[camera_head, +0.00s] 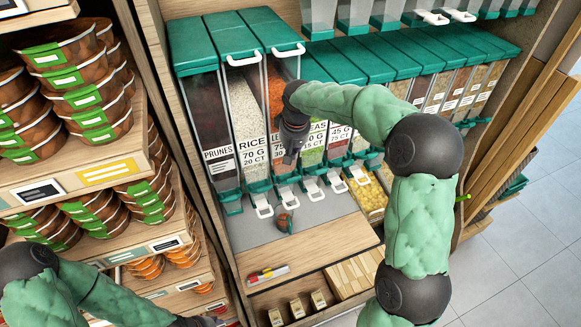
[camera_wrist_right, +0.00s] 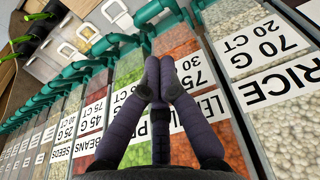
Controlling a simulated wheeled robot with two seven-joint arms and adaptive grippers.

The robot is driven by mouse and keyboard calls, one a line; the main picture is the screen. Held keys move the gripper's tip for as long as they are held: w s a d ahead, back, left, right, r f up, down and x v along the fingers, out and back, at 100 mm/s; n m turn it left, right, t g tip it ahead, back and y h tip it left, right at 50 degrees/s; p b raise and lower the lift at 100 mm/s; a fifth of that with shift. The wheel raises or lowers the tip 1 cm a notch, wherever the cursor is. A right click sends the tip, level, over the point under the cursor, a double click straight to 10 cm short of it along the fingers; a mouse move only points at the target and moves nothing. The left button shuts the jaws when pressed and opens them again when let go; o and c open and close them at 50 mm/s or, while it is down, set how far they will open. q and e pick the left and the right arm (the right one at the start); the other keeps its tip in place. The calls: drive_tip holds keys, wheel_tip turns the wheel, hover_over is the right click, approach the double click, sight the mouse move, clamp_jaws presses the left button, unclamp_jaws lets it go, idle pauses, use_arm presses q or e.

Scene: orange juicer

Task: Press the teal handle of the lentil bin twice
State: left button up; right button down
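The lentil bin (camera_head: 276,88) holds orange-red lentils and stands between the rice bin and the peas bin. Its label is partly hidden by my right gripper (camera_head: 291,155), which points down in front of it. In the right wrist view the lentils (camera_wrist_right: 178,40) show behind my two dark fingers (camera_wrist_right: 160,62), whose tips are together with nothing between them. A teal handle (camera_wrist_right: 158,10) is just beyond the fingertips; I cannot tell if they touch it. The lentil spout's white lever (camera_head: 288,194) hangs below in the head view. My left gripper (camera_head: 212,321) is at the bottom edge, its fingers unclear.
The rice bin (camera_head: 247,105) and prunes bin (camera_head: 212,125) stand left, and more bins continue right. A small brown cup (camera_head: 285,222) is on the grey shelf below the spouts. Shelves of bowls (camera_head: 85,85) fill the left.

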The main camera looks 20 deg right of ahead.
sight(290, 179)
wheel_tip(290, 179, down, 10)
drive_tip(key=w+p, duration=0.1)
drive_tip(key=w, duration=0.1)
idle(0.4)
idle(0.4)
